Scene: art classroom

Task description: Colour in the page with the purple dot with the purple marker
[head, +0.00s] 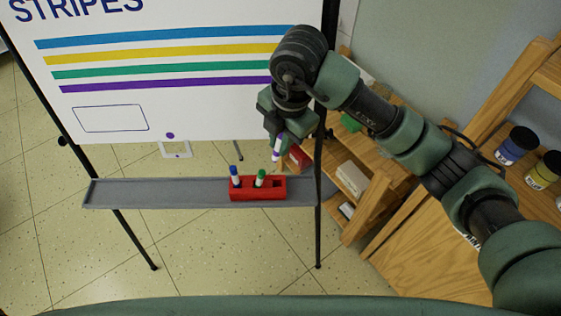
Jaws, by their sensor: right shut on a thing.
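The large white page (200,105) on the easel shows blue, yellow, green and purple stripes. Near its lower left is an empty outlined rectangle (110,118), with a purple dot (170,135) to the right at the bottom edge. My right gripper (279,132) is in front of the page's lower right and shut on the purple marker (277,150). The marker is white with a purple end and points down, above the tray and apart from the page. The jaws hide its upper part. My left gripper is out of view.
A grey tray (150,194) runs below the page. On its right part stands a red holder (258,190) with a blue marker (235,175) and a green marker (260,178). Wooden shelves (375,205) with paint jars (516,145) stand at the right.

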